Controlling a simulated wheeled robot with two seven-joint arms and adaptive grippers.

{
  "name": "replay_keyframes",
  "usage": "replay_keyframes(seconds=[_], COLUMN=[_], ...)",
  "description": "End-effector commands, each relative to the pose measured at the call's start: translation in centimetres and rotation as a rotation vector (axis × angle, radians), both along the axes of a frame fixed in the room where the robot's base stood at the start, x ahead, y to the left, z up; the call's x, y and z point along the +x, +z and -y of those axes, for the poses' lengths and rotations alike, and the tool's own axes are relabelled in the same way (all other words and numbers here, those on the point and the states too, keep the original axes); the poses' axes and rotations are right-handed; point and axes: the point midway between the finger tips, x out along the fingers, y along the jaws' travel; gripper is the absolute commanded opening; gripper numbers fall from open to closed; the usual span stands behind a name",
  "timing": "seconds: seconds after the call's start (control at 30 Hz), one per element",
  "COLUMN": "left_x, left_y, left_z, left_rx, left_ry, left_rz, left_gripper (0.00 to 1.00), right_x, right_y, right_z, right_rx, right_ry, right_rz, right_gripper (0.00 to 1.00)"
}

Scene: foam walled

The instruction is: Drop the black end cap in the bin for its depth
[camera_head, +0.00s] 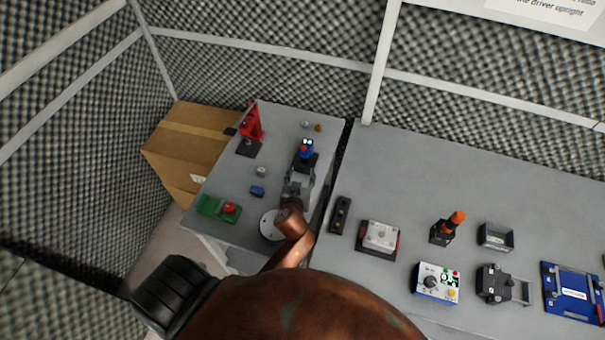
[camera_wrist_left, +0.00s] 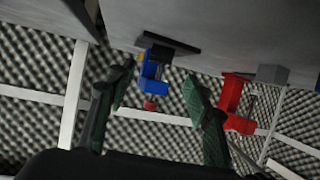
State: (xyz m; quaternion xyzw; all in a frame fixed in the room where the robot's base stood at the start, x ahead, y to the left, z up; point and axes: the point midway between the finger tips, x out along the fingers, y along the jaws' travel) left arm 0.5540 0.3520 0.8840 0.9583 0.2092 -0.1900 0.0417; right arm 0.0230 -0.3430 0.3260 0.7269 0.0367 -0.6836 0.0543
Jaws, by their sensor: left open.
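My left gripper (camera_head: 298,183) is over the left table, just in front of a blue fixture (camera_head: 306,150) on a black base. In the left wrist view its two green-padded fingers (camera_wrist_left: 163,95) are spread with nothing between them. The blue fixture (camera_wrist_left: 152,70), with a small red part, appears beyond and between the fingers, apart from them. A red stand (camera_head: 251,128) is further left on the same table, and it also shows in the wrist view (camera_wrist_left: 234,105). I cannot make out the black end cap or say which container is its bin. My right gripper is not in view.
The left table holds a green block with a red button (camera_head: 220,207), a small blue block (camera_head: 257,190) and a white disc (camera_head: 270,225). The right table (camera_head: 400,165) holds several devices and a dark open tray (camera_head: 495,237).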

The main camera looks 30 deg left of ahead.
Motion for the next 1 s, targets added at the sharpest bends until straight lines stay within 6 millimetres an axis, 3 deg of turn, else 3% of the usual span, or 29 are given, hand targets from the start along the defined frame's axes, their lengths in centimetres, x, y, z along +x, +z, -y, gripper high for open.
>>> replay_keyframes(seconds=[0.17, 0.6, 1.0], left_x=[0.7, 5.9, 6.7], left_y=[-0.4, -2.7, -3.1], left_z=[-0.3, -2.4, -2.8], left_rx=[0.001, 0.001, -0.001], left_ry=[-0.002, -0.004, -0.004], left_rz=[-0.002, -0.002, -0.002], left_gripper=[0.46, 0.46, 0.46], right_x=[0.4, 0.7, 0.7], right_y=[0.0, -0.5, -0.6], right_z=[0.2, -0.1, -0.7], right_rx=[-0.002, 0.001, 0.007], right_ry=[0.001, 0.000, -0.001], right_rz=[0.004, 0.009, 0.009], right_gripper=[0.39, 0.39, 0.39])
